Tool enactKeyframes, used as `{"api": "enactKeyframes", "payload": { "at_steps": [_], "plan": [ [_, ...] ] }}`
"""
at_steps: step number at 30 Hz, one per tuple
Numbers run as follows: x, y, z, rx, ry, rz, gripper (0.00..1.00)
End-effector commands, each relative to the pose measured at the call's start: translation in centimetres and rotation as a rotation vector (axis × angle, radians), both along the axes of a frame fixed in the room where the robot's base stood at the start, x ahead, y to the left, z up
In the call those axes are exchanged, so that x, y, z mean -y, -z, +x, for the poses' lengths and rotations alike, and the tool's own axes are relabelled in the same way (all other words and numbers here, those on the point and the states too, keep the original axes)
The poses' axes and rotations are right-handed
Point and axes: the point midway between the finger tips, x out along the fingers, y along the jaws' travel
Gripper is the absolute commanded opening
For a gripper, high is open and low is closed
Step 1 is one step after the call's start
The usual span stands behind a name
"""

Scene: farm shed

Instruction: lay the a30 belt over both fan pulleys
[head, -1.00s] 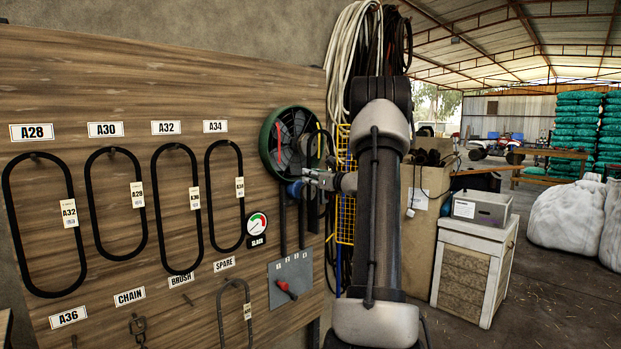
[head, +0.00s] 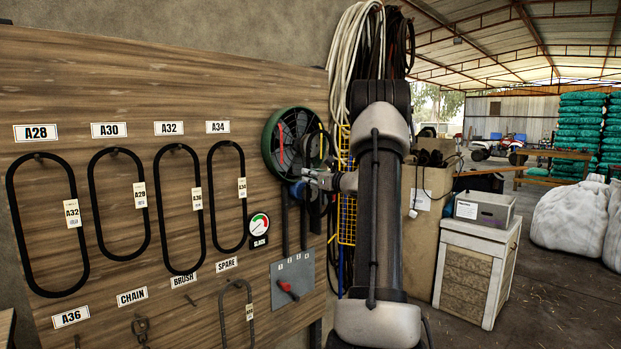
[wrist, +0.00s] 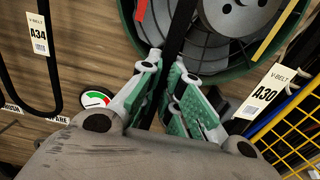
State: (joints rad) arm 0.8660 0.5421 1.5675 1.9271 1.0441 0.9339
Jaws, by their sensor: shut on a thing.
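My gripper (wrist: 172,75) is shut on a black belt (wrist: 176,35), which runs up from between the green-padded fingers across the fan's face in the wrist view. A tag reading A30 (wrist: 262,95) shows right of the fingers. In the head view my gripper (head: 305,182) is at the lower right of the green-rimmed fan (head: 273,150). A grey round pulley (wrist: 237,14) shows at the top of the wrist view, right of the held belt. I cannot tell whether the belt touches it. The second pulley is not clearly seen; arm and gripper cover that area.
Other belts hang left on the wooden board (head: 130,75), including one tagged A34 (head: 242,188). A dial (head: 259,224) and a grey lever plate (head: 304,273) sit below the fan. A yellow rack (head: 347,215) stands close on the right.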

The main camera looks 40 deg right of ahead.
Motion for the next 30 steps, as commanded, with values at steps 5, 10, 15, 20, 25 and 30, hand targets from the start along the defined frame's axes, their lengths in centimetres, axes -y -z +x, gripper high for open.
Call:
{"api": "enactKeyframes", "payload": {
  "at_steps": [5,10,15,20,25,30],
  "plan": [
    [0.0,0.0,0.6,0.0,0.001,0.0,0.0],
    [-0.1,0.0,1.2,0.0,0.0,0.0,0.0],
    [-0.1,0.0,1.7,0.0,0.0,0.001,0.0],
    [-0.1,0.0,1.8,0.0,0.0,0.001,0.0],
    [-0.1,0.0,1.8,0.0,0.0,0.0,0.0],
    [-0.1,0.0,2.0,0.0,0.0,0.0,0.0]
  ]
}}
